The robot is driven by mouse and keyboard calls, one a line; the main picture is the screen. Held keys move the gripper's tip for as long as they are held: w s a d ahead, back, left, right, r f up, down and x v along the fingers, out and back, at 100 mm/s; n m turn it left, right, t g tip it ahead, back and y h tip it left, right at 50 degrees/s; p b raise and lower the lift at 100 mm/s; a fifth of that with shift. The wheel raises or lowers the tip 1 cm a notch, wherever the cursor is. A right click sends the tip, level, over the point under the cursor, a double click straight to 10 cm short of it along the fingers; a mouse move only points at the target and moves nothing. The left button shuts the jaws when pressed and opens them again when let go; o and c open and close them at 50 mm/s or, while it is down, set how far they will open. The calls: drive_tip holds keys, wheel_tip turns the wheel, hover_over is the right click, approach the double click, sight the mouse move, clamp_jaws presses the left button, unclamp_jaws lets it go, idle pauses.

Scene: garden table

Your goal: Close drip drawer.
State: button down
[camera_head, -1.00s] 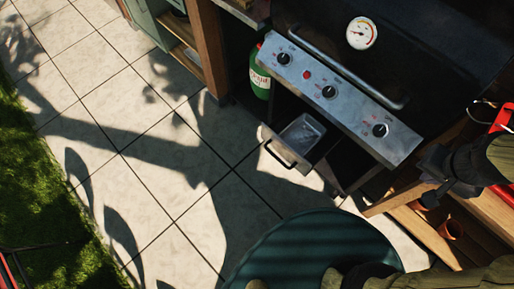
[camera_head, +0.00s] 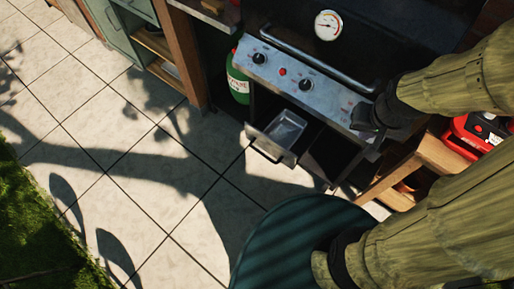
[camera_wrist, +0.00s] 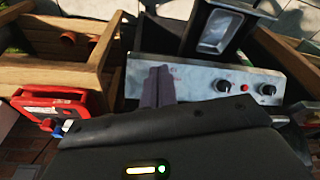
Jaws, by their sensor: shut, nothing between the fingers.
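The drip drawer (camera_head: 262,143) juts out from under the grill's control panel, with a grey metal tray (camera_head: 286,128) in it and a dark handle at its front. In the wrist view the drawer's metal tray (camera_wrist: 222,28) shows at the top, beyond the panel. My gripper (camera_head: 362,120) is in front of the right end of the panel, right of the drawer and apart from it. Its fingers (camera_wrist: 157,88) are together and empty in the wrist view. The panel's right knob is hidden behind my gripper in the head view.
The control panel (camera_head: 290,80) with its knobs sits above the drawer. A green gas bottle (camera_head: 238,78) stands left of it. A round green table (camera_head: 290,235) is in front. A wooden shelf (camera_head: 440,155) and a red case (camera_head: 478,132) are at right. Paving at left is clear.

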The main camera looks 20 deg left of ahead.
drive_tip(key=s+a+f+n+g+h+b, duration=0.3)
drive_tip(key=a+f+n+h+b, duration=0.5)
drive_tip(key=a+f+n, duration=0.9)
drive_tip(key=s+a+f+n+t+b, duration=0.1)
drive_tip(key=s+a+f+n+t, duration=0.2)
drive_tip(key=a+f+n+t, duration=0.2)
drive_tip(key=s+a+f+n+t+y+b, duration=0.1)
drive_tip(key=s+a+f+n+t, duration=0.3)
drive_tip(key=a+n+t, duration=0.5)
drive_tip(key=f+t+b, duration=0.1)
drive_tip(key=t, duration=0.2)
drive_tip(key=shift+n, duration=0.3)
drive_tip(key=shift+s+a+f, duration=0.1)
